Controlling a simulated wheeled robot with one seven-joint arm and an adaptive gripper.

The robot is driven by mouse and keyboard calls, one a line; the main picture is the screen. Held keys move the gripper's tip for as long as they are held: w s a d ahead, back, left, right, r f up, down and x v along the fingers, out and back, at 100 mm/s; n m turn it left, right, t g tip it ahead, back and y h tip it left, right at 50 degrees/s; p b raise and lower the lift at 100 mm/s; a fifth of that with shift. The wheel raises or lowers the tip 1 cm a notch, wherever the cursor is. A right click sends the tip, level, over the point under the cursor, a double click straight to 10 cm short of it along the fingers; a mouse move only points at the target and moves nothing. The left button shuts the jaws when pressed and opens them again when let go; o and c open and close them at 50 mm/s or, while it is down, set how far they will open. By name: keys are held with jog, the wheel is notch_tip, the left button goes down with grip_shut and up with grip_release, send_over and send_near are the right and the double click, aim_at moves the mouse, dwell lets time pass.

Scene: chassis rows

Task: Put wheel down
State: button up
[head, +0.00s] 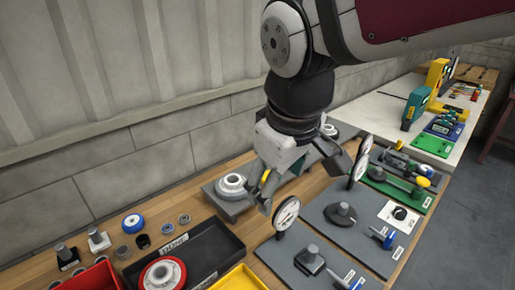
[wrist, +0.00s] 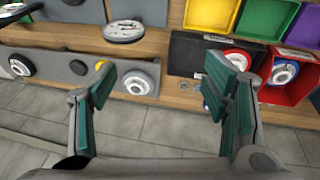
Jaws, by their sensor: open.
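My gripper (head: 260,192) is open, with its teal-padded fingers wide apart in the wrist view (wrist: 160,85). Nothing is held between them. A pale grey wheel (head: 231,184) sits on the grey chassis block (head: 232,206), just left of my gripper. It shows between the fingers in the wrist view (wrist: 138,83), apart from both. A red-rimmed wheel (head: 162,274) lies in the black tray (head: 205,254) labelled DONE; it also shows in the wrist view (wrist: 239,59). A blue wheel (head: 132,223) stands on the bench. Part of the chassis is hidden behind my gripper.
A dial gauge (head: 287,213) stands close right of my gripper, beside grey tool boards (head: 319,260). A yellow bin (head: 238,279) and a red bin (head: 94,277) are at the front. Small rings and posts lie at left. A wall runs behind the bench.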

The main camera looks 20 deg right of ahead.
jog(key=s+d+m+t, duration=0.1)
jog(key=s+d+m, duration=0.4)
jog(key=s, duration=0.3)
jog(key=shift+s+m+y, duration=0.15)
jog(key=shift+m+y, duration=0.15)
jog(key=shift+m, duration=0.1)
jog(key=shift+d, duration=0.1)
